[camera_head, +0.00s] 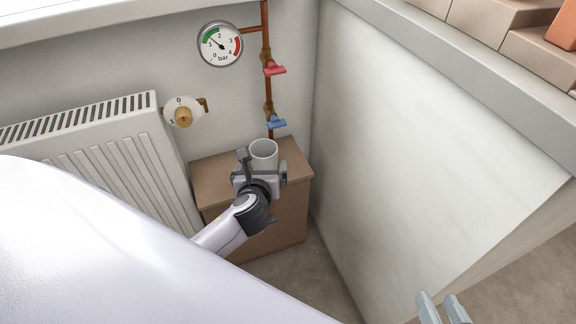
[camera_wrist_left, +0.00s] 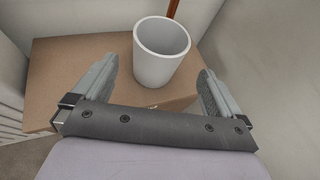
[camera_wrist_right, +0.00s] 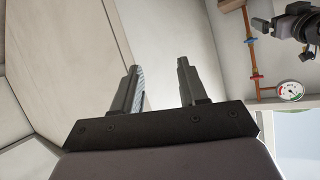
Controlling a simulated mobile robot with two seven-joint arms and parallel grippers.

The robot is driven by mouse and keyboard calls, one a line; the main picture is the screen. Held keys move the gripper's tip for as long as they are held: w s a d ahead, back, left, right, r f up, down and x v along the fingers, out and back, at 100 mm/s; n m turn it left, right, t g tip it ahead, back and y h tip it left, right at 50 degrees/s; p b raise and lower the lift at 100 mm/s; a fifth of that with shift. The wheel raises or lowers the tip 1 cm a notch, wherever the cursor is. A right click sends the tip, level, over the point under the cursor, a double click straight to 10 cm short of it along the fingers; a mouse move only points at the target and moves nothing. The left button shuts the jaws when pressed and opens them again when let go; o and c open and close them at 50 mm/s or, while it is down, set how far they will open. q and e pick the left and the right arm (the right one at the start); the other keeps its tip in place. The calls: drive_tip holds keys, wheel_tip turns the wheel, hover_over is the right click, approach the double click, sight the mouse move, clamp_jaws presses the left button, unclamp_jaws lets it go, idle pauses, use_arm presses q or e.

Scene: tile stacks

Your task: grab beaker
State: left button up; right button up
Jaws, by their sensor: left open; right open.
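A white, open-topped beaker (camera_head: 264,152) stands upright on a brown box (camera_head: 210,172) in the corner. It also shows in the left wrist view (camera_wrist_left: 160,62). My left gripper (camera_head: 262,165) is open just in front of the beaker. In the left wrist view its two fingers (camera_wrist_left: 157,88) stand to either side, with the beaker between and slightly beyond the tips, not gripped. My right gripper (camera_head: 443,308) is open and empty at the lower right, far from the beaker; its fingers (camera_wrist_right: 158,75) point at a pale wall.
A copper pipe with a red valve (camera_head: 274,69) and a blue valve (camera_head: 276,122) rises behind the beaker. A pressure gauge (camera_head: 220,44) hangs on the wall. A radiator (camera_head: 110,150) and a dial (camera_head: 183,114) are to the left. A slanted white panel (camera_head: 420,140) stands on the right.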

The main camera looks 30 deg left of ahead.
sight(262, 161)
use_arm(q)
drive_tip(key=shift+w+f, duration=0.15)
drive_tip(key=shift+w, duration=0.25)
drive_tip(key=shift+w+a+b, duration=0.15)
drive_tip(key=shift+w+b, duration=0.15)
drive_tip(key=shift+b, duration=0.05)
drive_tip(key=b+x, duration=0.1)
drive_tip(key=x, duration=0.1)
drive_tip(key=b+x, duration=0.2)
drive_tip(key=x, duration=0.1)
drive_tip(key=shift+s+a, duration=0.1)
drive_tip(key=shift+a, duration=0.25)
drive_tip(key=shift+w+a, duration=0.25)
drive_tip(key=shift+w, duration=0.3)
drive_tip(key=c, duration=1)
use_arm(e)
drive_tip(key=a, duration=0.1)
drive_tip(key=a+y, duration=0.1)
drive_tip(key=w+a+y, duration=0.1)
drive_tip(key=shift+f+m, duration=0.3)
drive_tip(key=shift+f, duration=0.1)
